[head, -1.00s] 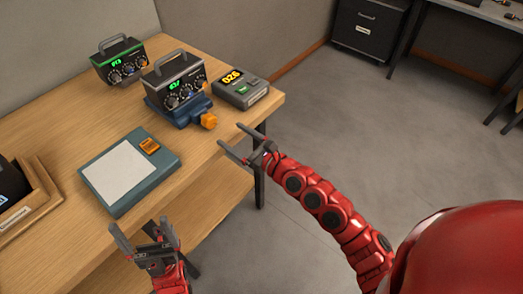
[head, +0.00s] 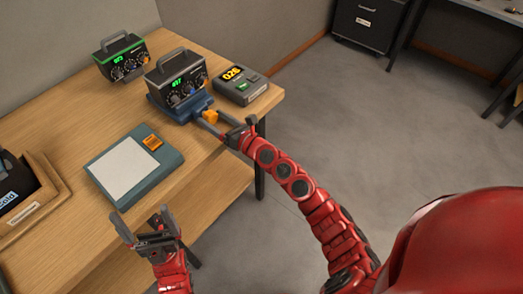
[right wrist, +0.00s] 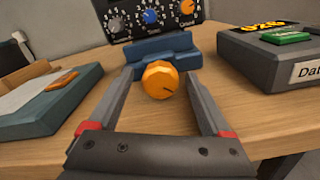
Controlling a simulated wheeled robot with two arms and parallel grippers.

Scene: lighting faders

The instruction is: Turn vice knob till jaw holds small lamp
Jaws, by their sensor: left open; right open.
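The small lamp box (head: 175,78), dark with a grey handle and a green display, sits on the blue vice (head: 188,112). The orange vice knob (head: 211,116) sticks out of the vice's front. It shows large in the right wrist view (right wrist: 159,80), between my right fingers and apart from both. My right gripper (head: 214,119) is open around the knob. In the right wrist view the blue vice body (right wrist: 160,52) stands just behind the knob. My left gripper (head: 141,218) is open and empty in front of the table. Whether the jaw touches the lamp cannot be told.
A second lamp box (head: 122,58) with a green top stands at the back left. A grey device with a yellow display (head: 240,84) stands right of the vice. A teal pad (head: 172,160) lies nearer, and a wooden tray (head: 50,200) is at the left edge.

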